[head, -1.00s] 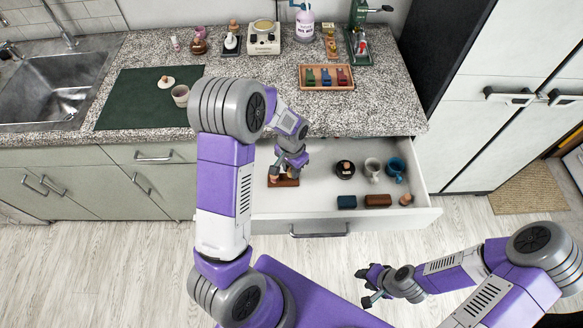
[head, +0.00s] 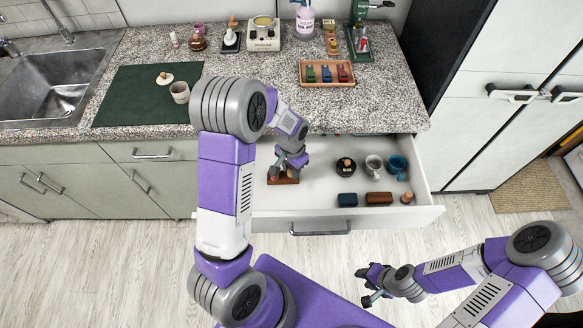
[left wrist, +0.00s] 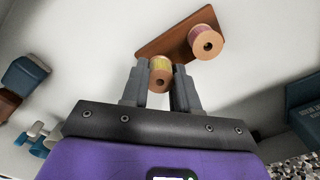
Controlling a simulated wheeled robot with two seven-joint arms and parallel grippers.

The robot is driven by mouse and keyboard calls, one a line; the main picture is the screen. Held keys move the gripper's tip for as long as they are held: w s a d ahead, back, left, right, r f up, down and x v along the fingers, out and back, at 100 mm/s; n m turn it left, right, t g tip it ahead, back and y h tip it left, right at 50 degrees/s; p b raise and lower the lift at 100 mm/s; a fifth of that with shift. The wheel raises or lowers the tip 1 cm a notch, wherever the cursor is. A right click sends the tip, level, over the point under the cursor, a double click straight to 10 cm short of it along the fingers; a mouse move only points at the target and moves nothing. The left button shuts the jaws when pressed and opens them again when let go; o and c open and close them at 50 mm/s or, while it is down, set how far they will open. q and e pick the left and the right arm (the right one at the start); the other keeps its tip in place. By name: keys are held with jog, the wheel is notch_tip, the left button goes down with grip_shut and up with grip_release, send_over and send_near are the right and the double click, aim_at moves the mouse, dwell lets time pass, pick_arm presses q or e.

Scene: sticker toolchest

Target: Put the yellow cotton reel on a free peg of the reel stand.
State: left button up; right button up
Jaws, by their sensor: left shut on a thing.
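The reel stand is a brown wooden board (left wrist: 165,37) lying in the open drawer; in the head view its edge (head: 284,181) shows under my left gripper (head: 280,172). A pink reel (left wrist: 205,42) sits at one end of the board. The yellow cotton reel (left wrist: 161,70) is between the fingers of my left gripper (left wrist: 161,85), which is shut on it. The reel overlaps the board's other end in the wrist view; I cannot tell whether it is on a peg. The pegs are hidden. My right gripper (head: 372,287) hangs in front of the drawer, away from the stand; its jaw opening is unclear.
The drawer (head: 320,212) also holds a dark round object (head: 345,166), a white mug (head: 374,163), a blue mug (head: 397,163), a blue block (head: 347,199) and a brown block (head: 379,198). The counter edge (head: 350,129) runs behind the arm. The drawer's middle has free room.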

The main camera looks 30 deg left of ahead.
pick_arm(q)
jog(key=shift+f+b, duration=0.5)
jog(key=shift+f, duration=0.2)
jog(key=o, duration=1.1)
notch_tip(320, 180, up, 8)
jog(key=shift+f+p, duration=0.2)
jog(key=shift+p, duration=0.9)
